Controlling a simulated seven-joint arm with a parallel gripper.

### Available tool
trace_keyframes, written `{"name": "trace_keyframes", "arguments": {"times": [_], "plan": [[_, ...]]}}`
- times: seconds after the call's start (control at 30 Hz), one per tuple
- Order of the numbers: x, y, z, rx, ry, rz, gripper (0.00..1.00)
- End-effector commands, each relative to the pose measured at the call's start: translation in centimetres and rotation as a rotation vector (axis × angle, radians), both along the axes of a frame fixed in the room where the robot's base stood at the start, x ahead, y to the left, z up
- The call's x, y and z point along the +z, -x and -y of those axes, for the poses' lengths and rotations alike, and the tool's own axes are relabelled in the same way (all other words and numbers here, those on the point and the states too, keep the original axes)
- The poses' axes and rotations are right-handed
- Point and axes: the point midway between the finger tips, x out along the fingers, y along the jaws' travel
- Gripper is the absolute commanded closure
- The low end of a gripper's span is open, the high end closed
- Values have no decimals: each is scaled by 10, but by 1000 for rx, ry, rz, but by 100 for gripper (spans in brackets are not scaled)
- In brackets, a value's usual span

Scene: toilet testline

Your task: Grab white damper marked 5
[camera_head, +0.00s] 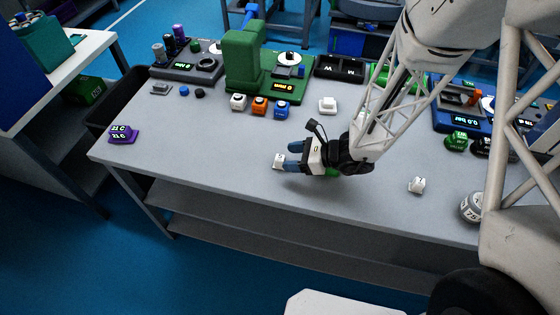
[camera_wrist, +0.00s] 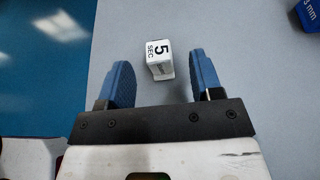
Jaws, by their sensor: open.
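The white damper marked 5 (camera_wrist: 159,60) shows in the wrist view, with "5 SEC" on its top face. It also shows in the head view (camera_head: 279,161), on the grey table near its front half. My gripper (camera_wrist: 160,80) is open and empty, with blue fingers to the left and right of the damper. The damper lies at about the level of the fingertips, between their lines, and I see gaps on both sides. In the head view my gripper (camera_head: 290,155) is low over the table beside the damper and partly hides the area behind it.
Another white block (camera_head: 417,185) stands right of my gripper. White, orange and blue blocks (camera_head: 260,106) stand in front of a green machine (camera_head: 250,60). A purple block (camera_head: 123,134) is at the left. The table (camera_head: 210,160) is bare between it and my gripper.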

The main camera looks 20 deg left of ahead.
Motion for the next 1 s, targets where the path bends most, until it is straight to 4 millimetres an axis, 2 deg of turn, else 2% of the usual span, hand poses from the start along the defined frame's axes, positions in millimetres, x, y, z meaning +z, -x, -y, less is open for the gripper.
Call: {"name": "trace_keyframes", "arguments": {"times": [0.63,1.0], "plan": [[-4,1,-9,1,0,0,40],[-14,3,-37,4,0,-1,40]]}}
